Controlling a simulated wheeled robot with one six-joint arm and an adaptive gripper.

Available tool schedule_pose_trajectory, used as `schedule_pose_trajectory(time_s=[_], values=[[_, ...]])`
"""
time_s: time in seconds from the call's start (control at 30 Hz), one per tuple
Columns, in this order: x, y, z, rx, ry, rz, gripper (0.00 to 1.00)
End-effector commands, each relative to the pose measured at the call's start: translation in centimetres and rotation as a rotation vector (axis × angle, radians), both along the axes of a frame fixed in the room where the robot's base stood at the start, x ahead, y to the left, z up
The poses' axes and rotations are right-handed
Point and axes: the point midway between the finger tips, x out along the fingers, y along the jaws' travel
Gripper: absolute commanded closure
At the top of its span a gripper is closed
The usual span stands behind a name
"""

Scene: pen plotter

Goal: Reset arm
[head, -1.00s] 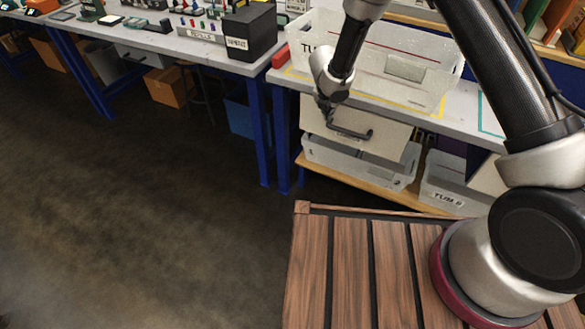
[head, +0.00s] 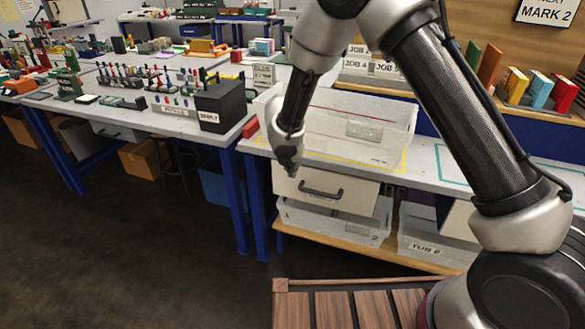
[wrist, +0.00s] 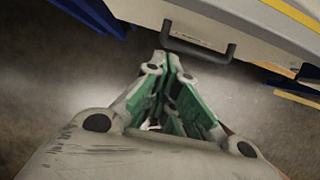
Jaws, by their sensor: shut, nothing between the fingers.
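My gripper (wrist: 166,62) is shut and empty in the wrist view, its green-lined fingers meeting at the tips. In the head view my gripper (head: 291,171) hangs pointing down in front of the workbench. It is just before the top of a white drawer front (head: 352,199) with a dark handle (head: 320,192). In the wrist view the handle (wrist: 198,50) lies beyond the fingertips, apart from them. My arm bends down from the upper right of the head view.
A clear tub (head: 400,125) stands on the bench (head: 432,172) behind my gripper. Tubs (head: 335,226) sit on the low shelf under the drawer. A black box (head: 222,105) stands on the left bench. Open floor lies at the lower left.

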Motion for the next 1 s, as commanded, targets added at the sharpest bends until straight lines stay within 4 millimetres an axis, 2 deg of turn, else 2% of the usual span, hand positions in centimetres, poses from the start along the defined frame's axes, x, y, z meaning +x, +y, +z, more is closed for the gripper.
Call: schedule_pose_trajectory(time_s=[0.13, 0.2, 0.27, 0.37, 0.47, 0.73, 0.9, 1.0], values=[[-0.3, 0.0, 0.7, 0.010, -0.005, -0.040, 1.00], [-0.4, -0.6, 0.8, 0.016, -0.015, -0.124, 1.00], [-1.0, -2.0, 0.6, 0.019, -0.018, -0.256, 1.00], [-3.8, -5.7, -0.1, 0.001, -0.012, -0.530, 1.00], [-6.2, -9.3, 2.6, 0.016, -0.041, -0.818, 1.00], [-12.5, -19.0, 12.6, 0.130, -0.119, -1.518, 1.00], [-18.6, -24.9, 19.0, 0.253, -0.135, -1.964, 1.00], [-22.4, -27.5, 22.0, 0.343, -0.124, -2.183, 1.00]])
